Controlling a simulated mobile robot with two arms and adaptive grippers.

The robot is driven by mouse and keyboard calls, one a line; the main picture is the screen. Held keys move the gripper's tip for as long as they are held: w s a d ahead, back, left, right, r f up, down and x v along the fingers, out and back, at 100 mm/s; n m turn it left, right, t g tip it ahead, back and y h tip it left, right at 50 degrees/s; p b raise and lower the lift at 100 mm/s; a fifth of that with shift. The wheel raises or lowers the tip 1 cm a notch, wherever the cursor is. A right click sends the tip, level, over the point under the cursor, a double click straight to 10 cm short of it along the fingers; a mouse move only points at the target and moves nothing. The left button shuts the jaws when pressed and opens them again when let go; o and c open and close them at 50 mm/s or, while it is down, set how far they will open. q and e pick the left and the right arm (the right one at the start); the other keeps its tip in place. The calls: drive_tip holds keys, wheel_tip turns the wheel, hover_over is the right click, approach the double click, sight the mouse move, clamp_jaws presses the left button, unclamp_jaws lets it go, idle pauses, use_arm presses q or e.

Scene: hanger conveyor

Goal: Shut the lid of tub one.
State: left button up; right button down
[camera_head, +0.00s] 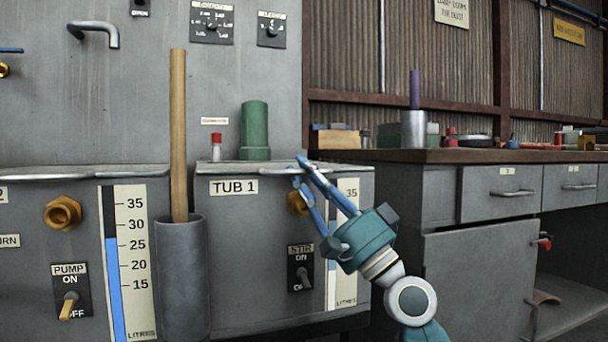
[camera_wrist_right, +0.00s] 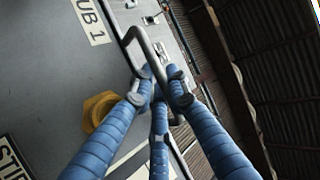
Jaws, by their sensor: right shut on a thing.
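Tub one (camera_head: 250,270) is a grey metal tub with a "TUB 1" label on its front. Its lid (camera_head: 340,167) lies about level along the tub's top; I cannot tell whether it is fully down. My right gripper (camera_head: 300,170) is at the lid's front edge, its blue fingers closed together. In the right wrist view, the fingers (camera_wrist_right: 160,85) are shut around a grey bent-bar handle (camera_wrist_right: 136,42), which I take to be the lid's. My left gripper is not in view.
A grey tube holding a wooden stick (camera_head: 179,140) stands left of the tub. A green cylinder (camera_head: 255,130) and a red-capped vial (camera_head: 216,146) stand behind the lid's edge. A stir switch (camera_head: 301,268) is below. A workbench (camera_head: 450,156) is right.

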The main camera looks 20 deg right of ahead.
drive_tip(key=shift+a+f, duration=0.3)
drive_tip(key=shift+f, duration=0.1)
drive_tip(key=c, duration=2)
unclamp_jaws()
drive_tip(key=o, duration=0.3)
drive_tip(key=shift+d, duration=0.1)
drive_tip(key=shift+d, duration=0.1)
drive_tip(key=v, duration=1.2)
drive_tip(key=shift+r, duration=0.15)
